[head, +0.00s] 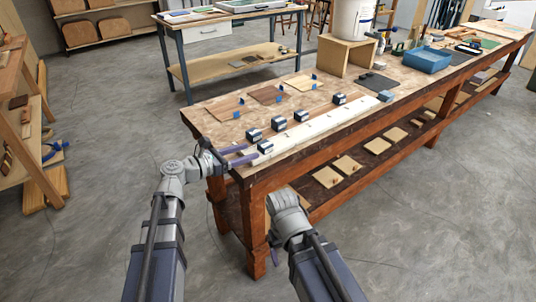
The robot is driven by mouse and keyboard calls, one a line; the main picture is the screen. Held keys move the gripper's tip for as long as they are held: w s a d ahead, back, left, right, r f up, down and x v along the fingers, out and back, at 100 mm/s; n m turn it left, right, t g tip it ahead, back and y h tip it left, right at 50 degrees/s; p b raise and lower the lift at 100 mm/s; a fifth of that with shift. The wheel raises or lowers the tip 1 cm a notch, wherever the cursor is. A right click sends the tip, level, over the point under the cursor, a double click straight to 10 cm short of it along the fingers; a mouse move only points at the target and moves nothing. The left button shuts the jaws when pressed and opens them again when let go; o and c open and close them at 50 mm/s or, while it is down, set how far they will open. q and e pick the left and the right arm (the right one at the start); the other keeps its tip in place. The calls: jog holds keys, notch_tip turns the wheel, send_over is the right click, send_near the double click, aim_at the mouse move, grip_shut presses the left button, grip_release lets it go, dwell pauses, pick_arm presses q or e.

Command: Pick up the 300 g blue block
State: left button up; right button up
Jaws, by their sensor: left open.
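Several small dark blue blocks with pale tops stand along a long cream strip on the workbench. The nearest block (265,147) is at the bench's near left end, and another block (254,135) is just behind it. Further blocks (279,124) stand to the right. I cannot read any weight marking, so I cannot tell which one is 300 g. My left gripper (250,152) is open, its purple fingers reaching over the bench's left end, close to the nearest block. Nothing shows between them.
The cream strip (325,124) runs along the front edge of the workbench (207,125). Thin wooden boards (266,95) with blue pieces lie behind. A blue tray (428,60) and a wooden box (346,57) carrying a white bucket (352,20) stand further right.

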aim_at(260, 147)
pick_arm(q)
jog(key=shift+b+x, duration=0.6)
jog(key=shift+x, duration=3.35)
grip_shut()
